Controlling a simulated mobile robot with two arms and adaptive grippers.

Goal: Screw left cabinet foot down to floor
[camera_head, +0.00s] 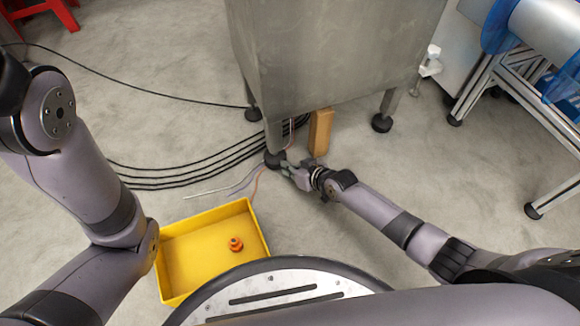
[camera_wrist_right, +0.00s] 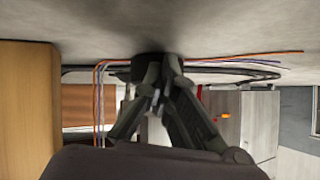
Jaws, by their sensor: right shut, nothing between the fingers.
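The grey metal cabinet (camera_head: 330,60) stands on legs with round black feet. Its front left foot (camera_head: 275,158) is a black disc at the bottom of a leg near the floor. My right gripper (camera_head: 287,168) is at that foot, just to its right, with its fingers toward it. In the right wrist view the fingers (camera_wrist_right: 155,75) are shut together and nothing shows between them. A dark round shape, likely the foot (camera_wrist_right: 150,62), is behind the fingertips and partly hidden by them. Whether they touch it I cannot tell. My left gripper is out of view; only its arm shows.
A wooden block (camera_head: 320,132) stands under the cabinet's front edge, close to my right gripper; it also shows at left in the wrist view (camera_wrist_right: 25,105). Black cables (camera_head: 190,165) and thin coloured wires run near the foot. A yellow tray (camera_head: 195,262) holds an orange part (camera_head: 236,244).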

